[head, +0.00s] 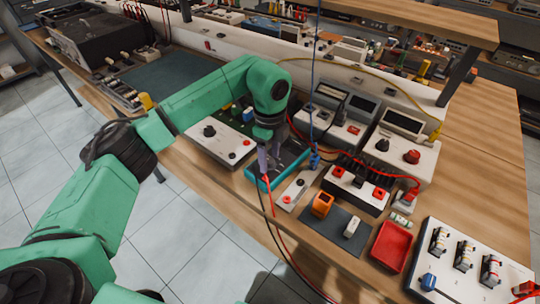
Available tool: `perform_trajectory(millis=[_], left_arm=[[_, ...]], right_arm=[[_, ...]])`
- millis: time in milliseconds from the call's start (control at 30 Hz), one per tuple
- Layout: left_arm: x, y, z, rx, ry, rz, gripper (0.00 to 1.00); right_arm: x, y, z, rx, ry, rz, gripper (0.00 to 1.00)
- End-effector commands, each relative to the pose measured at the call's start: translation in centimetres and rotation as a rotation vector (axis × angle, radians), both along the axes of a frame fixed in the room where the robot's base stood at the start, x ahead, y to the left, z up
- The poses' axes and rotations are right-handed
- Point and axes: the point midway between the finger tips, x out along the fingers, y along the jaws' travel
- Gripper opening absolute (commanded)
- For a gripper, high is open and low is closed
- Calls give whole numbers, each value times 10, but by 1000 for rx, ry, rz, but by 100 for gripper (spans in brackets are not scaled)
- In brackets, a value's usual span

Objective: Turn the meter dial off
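My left arm reaches in from the left, and its gripper (265,174) points down over a teal-rimmed device (291,168) on the wooden bench. This device may be the meter. My gripper and wrist cover part of its face, and I cannot make out its dial. The fingertips are small and close to the device; I cannot tell whether they touch it or are apart. My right gripper is not in view.
A white panel with a black knob (209,131) stands left of the teal device. A black-and-white socket box (355,188), an orange block (321,204), a red tray (391,246) and a switch board (463,262) stand to the right. Red and black leads hang over the front edge.

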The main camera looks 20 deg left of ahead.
Motion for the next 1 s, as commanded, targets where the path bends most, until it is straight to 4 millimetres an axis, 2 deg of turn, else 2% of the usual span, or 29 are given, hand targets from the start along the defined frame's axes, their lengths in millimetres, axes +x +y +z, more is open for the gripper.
perform_trajectory(millis=[233, 367, 467, 633, 800, 900, 1000], left_arm=[[0, 0, 2, 0, 0, -1, 63], [1, 0, 16, 0, -3, 0, 63], [1, 0, 38, 0, -5, 0, 63], [1, 0, 89, -1, -6, 0, 63], [0, 0, 134, 2, -4, 0, 63], [0, 0, 144, 1, -2, 0, 63], [-1, 0, 146, 0, 0, 0, 63]], right_arm=[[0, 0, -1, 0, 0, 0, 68], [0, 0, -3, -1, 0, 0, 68], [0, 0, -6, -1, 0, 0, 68], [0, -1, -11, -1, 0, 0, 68], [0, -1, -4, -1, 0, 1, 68], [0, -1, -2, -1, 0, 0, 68], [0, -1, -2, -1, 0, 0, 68]])
